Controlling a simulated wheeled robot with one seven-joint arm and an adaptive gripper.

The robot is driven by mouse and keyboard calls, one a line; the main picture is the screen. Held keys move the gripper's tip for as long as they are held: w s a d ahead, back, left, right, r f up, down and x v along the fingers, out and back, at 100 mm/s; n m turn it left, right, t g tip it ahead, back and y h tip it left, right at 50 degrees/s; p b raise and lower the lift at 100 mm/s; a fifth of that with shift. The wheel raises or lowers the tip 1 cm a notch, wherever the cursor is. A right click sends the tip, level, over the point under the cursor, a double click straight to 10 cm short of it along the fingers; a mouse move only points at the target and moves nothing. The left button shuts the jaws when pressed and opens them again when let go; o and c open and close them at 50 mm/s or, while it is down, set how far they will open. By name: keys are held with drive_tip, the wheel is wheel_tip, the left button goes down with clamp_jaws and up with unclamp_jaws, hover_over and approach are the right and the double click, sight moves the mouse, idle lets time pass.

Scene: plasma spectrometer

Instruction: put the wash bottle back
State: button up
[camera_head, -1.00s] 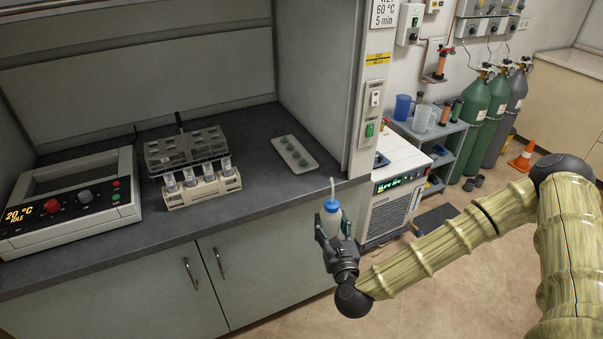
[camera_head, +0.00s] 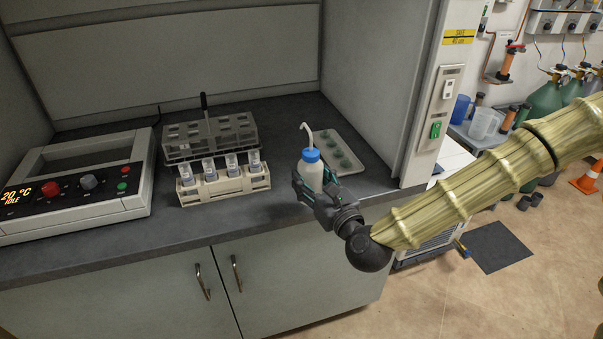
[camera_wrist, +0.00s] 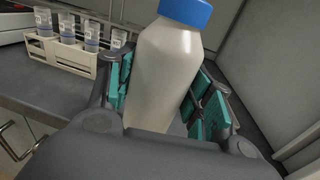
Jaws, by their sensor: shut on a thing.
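The wash bottle (camera_head: 311,170) is white with a blue cap and a bent pale spout. My gripper (camera_head: 316,186) is shut on its body and holds it upright at the front of the fume hood's dark worktop (camera_head: 110,235).
A white tray with green round items (camera_head: 350,166) lies just behind the bottle. A cream rack of sample cups (camera_head: 225,188) and a grey rack (camera_head: 183,142) stand to the left. A heating unit (camera_head: 70,190) is at far left. The hood's side post (camera_head: 428,110) rises to the right.

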drive_tip(key=shift+w+a, duration=0.2)
drive_tip(key=shift+w, duration=0.05)
drive_tip(key=shift+w+a+f+p, duration=0.35)
drive_tip(key=shift+w+f+p, duration=0.5)
drive_tip(key=shift+w, duration=1.75)
drive_tip(key=shift+w+a+f+p, duration=0.35)
drive_tip(key=shift+w+f+p, duration=0.5)
drive_tip(key=shift+w, duration=1.75)
drive_tip(key=shift+w+a+f+p, duration=0.35)
drive_tip(key=shift+w+f+p, duration=0.5)
drive_tip(key=shift+w, duration=1.75)
drive_tip(key=shift+r, duration=0.15)
drive_tip(key=shift+d, duration=0.1)
drive_tip(key=o, duration=0.7)
